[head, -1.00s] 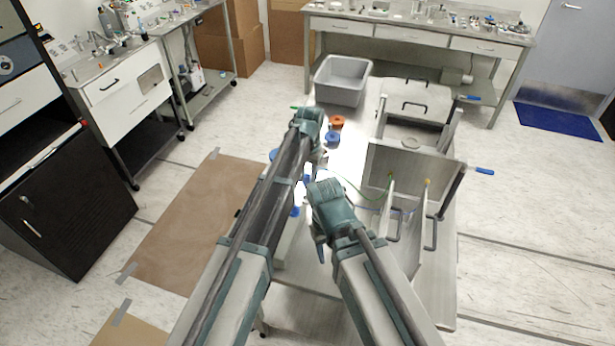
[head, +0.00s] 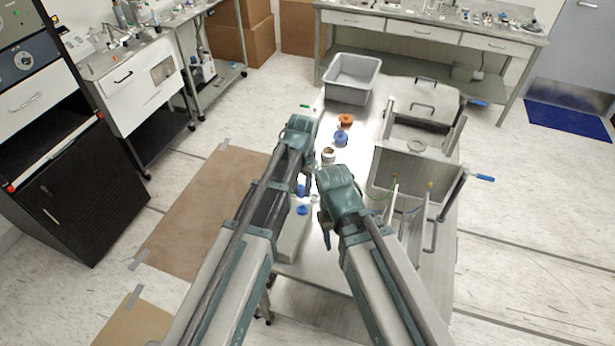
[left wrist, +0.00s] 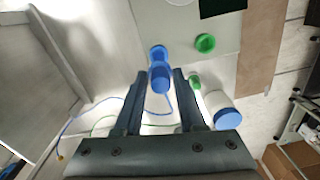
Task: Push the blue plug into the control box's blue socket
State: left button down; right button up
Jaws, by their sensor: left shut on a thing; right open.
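My left gripper (left wrist: 160,82) is shut on the blue plug (left wrist: 160,78). A blue cable trails from the plug to the left in the left wrist view. The blue socket (left wrist: 158,52) shows just beyond the plug on the pale grey control box (left wrist: 182,25); I cannot tell whether they touch. A green socket (left wrist: 205,43) sits beside it. In the head view the blue plug (head: 301,190) shows near the blue socket (head: 302,210), above the control box (head: 292,243). My left gripper (head: 302,180) is partly hidden by its arm. My right gripper (head: 325,235) is open and empty.
A green plug (left wrist: 195,82) and a white jar with a blue lid (left wrist: 221,108) are right of my left fingers. Blue (head: 341,138) and orange (head: 346,120) round parts and a grey bin (head: 352,78) stand farther back. Metal panels (head: 408,172) with handles stand at the right.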

aim_at(302, 197)
pick_arm(q)
jog(key=shift+w+f, duration=0.15)
jog(key=shift+f, duration=0.1)
jog(key=shift+f+b, duration=1.9)
jog(key=shift+b, duration=0.2)
jog(key=shift+f+b, duration=0.35)
jog(key=shift+f+b, duration=0.4)
jog(key=shift+f, duration=0.2)
jog(key=shift+f+b, duration=0.3)
jog(key=shift+b, duration=0.2)
jog(key=shift+f+b, duration=0.4)
dwell(2.0)
dwell(0.9)
